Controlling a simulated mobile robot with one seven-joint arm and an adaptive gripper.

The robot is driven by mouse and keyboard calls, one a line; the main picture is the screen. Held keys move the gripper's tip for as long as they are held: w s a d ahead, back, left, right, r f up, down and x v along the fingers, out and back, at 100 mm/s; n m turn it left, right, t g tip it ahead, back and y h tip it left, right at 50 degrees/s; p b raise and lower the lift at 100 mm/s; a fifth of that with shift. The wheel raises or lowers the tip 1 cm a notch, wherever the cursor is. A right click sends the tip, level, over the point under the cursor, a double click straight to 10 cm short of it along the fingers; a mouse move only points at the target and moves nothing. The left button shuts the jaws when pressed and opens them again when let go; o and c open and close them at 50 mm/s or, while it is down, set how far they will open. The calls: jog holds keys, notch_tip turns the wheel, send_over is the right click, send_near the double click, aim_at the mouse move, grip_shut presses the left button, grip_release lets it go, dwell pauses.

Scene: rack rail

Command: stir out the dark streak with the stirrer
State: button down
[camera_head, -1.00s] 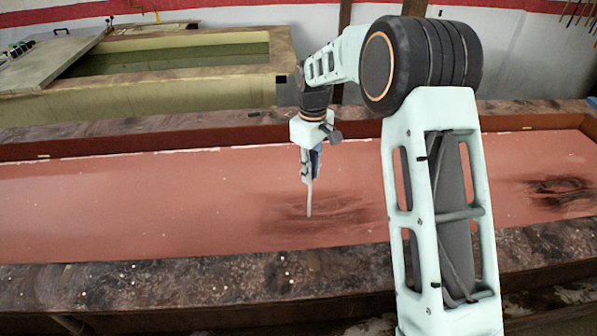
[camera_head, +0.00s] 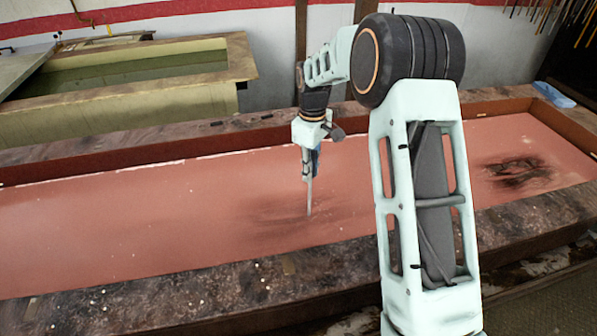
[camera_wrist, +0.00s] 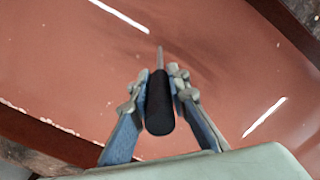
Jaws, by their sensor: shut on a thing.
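My gripper (camera_head: 308,172) is above the long trough of reddish liquid (camera_head: 120,215). It is shut on the stirrer (camera_head: 309,197), which points down with its tip at the liquid's surface. In the wrist view the stirrer's black handle (camera_wrist: 159,104) sits between the two fingers, and its thin grey rod (camera_wrist: 160,57) extends beyond. A faint dark streak (camera_head: 277,212) lies in the liquid around the stirrer tip. A second, darker patch (camera_head: 518,171) lies at the right end of the trough, apart from the stirrer.
The trough has a raised dark, speckled rim, nearest along its front edge (camera_head: 190,291). A pale tank of greenish liquid (camera_head: 120,113) stands behind at the left. A blue cloth (camera_head: 553,94) lies on the far right rim. My arm covers part of the trough.

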jog(key=w+d, duration=0.1)
jog(key=d, duration=0.5)
jog(key=s+a, duration=0.2)
jog(key=a, duration=0.8)
jog(key=s+a, duration=0.2)
jog(key=a, duration=0.8)
jog(key=w+d, duration=0.2)
jog(key=d, duration=0.8)
jog(key=shift+w+d, duration=0.1)
notch_tip(320, 180, up, 16)
jog(key=p, duration=0.4)
jog(key=shift+p, duration=0.3)
dwell(2.9)
